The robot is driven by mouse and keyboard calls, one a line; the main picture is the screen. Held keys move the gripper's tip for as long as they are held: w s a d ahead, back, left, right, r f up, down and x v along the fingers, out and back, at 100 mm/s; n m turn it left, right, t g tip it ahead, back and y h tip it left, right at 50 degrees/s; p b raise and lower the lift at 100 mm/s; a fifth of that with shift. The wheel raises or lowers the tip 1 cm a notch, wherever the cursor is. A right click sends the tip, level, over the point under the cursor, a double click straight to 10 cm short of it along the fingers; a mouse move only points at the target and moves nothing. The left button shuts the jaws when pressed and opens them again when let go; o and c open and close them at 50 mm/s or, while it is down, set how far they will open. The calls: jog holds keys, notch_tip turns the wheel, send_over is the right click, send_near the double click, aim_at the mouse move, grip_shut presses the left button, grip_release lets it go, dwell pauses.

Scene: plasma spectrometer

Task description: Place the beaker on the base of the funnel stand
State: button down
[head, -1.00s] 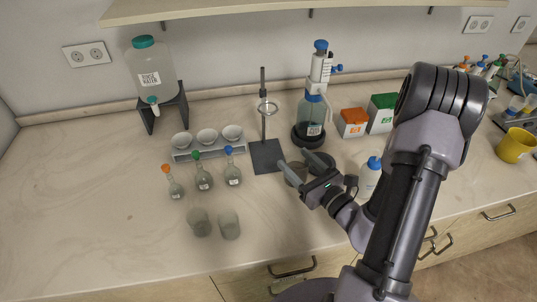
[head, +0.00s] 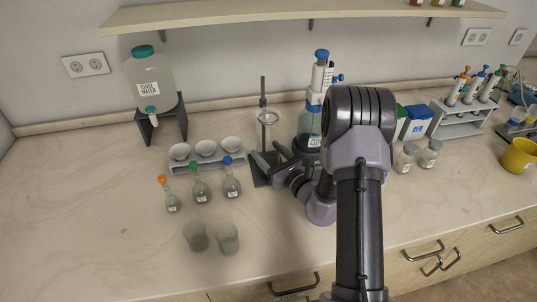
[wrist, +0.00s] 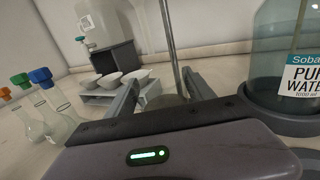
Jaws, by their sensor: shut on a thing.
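The funnel stand has a dark flat base (head: 260,178), an upright rod (head: 263,92) and a ring (head: 267,117). My gripper (head: 268,152) is over the base, below the ring, with its fingers pointing towards the rod. In the wrist view it (wrist: 160,82) is shut on a clear glass vessel, seemingly the beaker (wrist: 167,101), in front of the rod (wrist: 170,50). The beaker is mostly hidden by the gripper. I cannot tell whether its bottom touches the base. Two more small beakers stand on the front left of the bench, at left (head: 195,237) and right (head: 228,239).
Three stoppered flasks (head: 202,190) and a rack of white bowls (head: 206,149) stand left of the stand. The pure-water dispenser bottle (head: 310,122) is close on the right. The rinse-water tank (head: 150,82) is behind left.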

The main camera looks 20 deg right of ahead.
jog(key=c, duration=0.8)
grip_release()
jog(key=shift+f, duration=0.15)
jog(key=o, duration=0.4)
jog(key=shift+o, duration=0.2)
